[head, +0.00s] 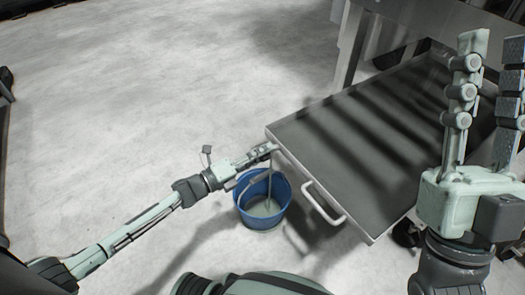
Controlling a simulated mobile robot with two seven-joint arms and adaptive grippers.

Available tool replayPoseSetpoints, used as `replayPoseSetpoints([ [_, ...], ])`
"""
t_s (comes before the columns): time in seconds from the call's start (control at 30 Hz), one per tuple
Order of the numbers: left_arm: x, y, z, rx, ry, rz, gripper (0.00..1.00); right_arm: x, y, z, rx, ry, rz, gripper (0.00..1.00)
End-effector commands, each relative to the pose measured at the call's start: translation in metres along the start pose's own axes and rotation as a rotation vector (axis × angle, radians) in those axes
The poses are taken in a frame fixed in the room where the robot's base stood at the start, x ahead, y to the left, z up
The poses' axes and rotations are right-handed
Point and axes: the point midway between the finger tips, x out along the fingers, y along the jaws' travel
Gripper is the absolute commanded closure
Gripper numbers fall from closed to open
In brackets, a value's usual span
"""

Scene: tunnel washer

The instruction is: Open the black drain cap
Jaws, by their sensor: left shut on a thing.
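My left gripper (262,152) is shut at the near left corner of the grey metal tray (300,118), just above the blue bucket (240,205). The black drain cap is hard to make out; it appears to be between the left fingers and is mostly hidden by them. A thin pale pipe or stream (269,185) runs down from the tray corner into the bucket; I cannot tell which. My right gripper (493,48) points upward at the right, its two fingers spread apart and empty, in front of the tray's right part.
The tray has a pale bar handle (325,208) on its near side, right of the bucket. A metal leg (347,45) stands behind the tray. The grey concrete floor (150,80) on the left is clear.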

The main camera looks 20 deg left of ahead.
Motion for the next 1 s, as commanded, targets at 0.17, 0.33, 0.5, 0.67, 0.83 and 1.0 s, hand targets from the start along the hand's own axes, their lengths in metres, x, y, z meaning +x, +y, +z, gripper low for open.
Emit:
replayPoseSetpoints([
  [0.17,0.000,-0.001,0.001,-0.167,0.001,0.001,0.95,0.003,-0.002,0.012,0.005,-0.083,-0.001,0.69],
  [0.33,0.000,-0.001,0.000,-0.328,0.001,0.001,0.95,0.004,-0.003,0.024,0.010,-0.162,-0.001,0.69],
  [0.5,0.000,-0.001,0.000,-0.490,0.000,0.001,0.95,0.003,-0.005,0.035,0.014,-0.239,-0.002,0.69],
  [0.67,0.000,0.000,0.000,-0.637,0.001,0.001,0.95,0.000,-0.006,0.045,0.018,-0.307,-0.003,0.69],
  [0.83,0.000,0.000,0.000,-0.776,0.001,0.001,0.95,-0.003,-0.008,0.054,0.022,-0.369,-0.004,0.69],
  [1.0,0.000,0.000,-0.001,-0.885,0.001,0.001,0.95,-0.006,-0.009,0.060,0.024,-0.415,-0.005,0.69],
])
